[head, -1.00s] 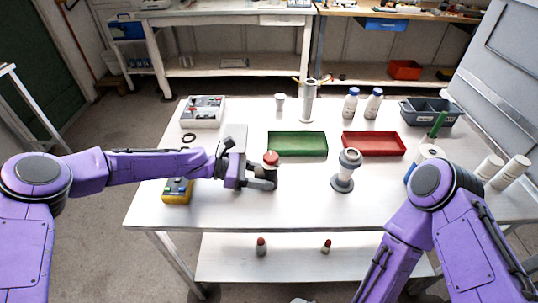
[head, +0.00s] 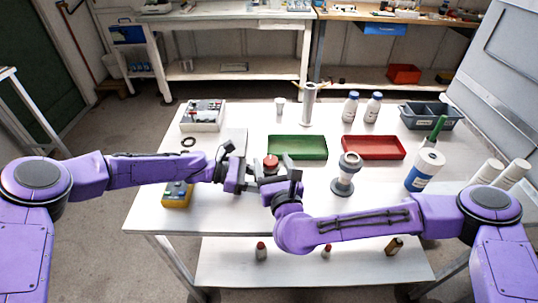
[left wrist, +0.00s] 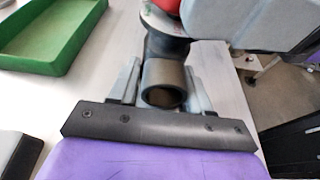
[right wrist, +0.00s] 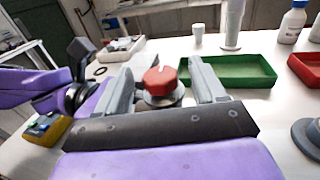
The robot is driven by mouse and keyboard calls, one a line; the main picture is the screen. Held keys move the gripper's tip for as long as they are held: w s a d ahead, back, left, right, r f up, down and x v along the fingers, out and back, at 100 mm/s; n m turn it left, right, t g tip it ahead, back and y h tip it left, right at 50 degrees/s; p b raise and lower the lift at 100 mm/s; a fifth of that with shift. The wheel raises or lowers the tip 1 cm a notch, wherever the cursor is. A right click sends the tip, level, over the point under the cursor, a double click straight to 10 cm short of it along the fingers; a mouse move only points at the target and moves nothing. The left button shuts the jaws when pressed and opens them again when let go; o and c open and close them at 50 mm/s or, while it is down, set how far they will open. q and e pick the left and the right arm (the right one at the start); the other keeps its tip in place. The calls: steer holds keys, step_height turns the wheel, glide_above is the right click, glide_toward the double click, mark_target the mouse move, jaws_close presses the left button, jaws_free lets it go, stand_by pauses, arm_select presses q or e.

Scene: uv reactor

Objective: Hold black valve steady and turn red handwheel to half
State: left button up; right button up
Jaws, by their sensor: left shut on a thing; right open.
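The black valve (left wrist: 165,80) stands on the white table with its round open pipe end towards my left wrist camera. My left gripper (left wrist: 163,82) is shut on the valve body, one finger on each side. The red handwheel (right wrist: 160,80) sits on top of the valve and also shows in the head view (head: 271,161). A pale line marks its top. My right gripper (right wrist: 168,85) is open, its fingers on either side of the handwheel with gaps visible. In the head view the right gripper (head: 278,178) hides most of the valve.
A green tray (head: 298,158) lies just behind the valve, and a red tray (head: 373,158) is to its right. A grey-white flanged fitting (head: 344,178) stands right of my right gripper. A yellow device (head: 177,196) lies at the left.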

mark_target(274, 156)
steer(key=x, duration=0.3)
steer(key=shift+w+a, duration=0.1)
steer(key=shift+w, duration=0.15)
steer(key=c, duration=1)
steer(key=shift+m+h, duration=0.3)
steer(key=shift+h, duration=0.1)
steer(key=m+h, duration=0.1)
steer(key=h, duration=0.1)
steer(key=m+h, duration=0.3)
steer(key=h, duration=0.2)
steer(key=shift+d+r+m, duration=0.1)
steer(key=shift+d+m, duration=0.2)
steer(key=shift+s+d+m+g+h, duration=0.1)
steer(key=shift+d+m+g+h, duration=0.1)
steer(key=shift+m+g+h, duration=0.75)
steer(key=shift+s+d+m+g+h, duration=0.1)
steer(key=shift+d+m+g+h, duration=0.2)
steer(key=shift+m+h, duration=1.25)
steer(key=shift+a+n+h, duration=0.1)
steer(key=shift+n+h, duration=0.3)
steer(key=shift+h, duration=0.2)
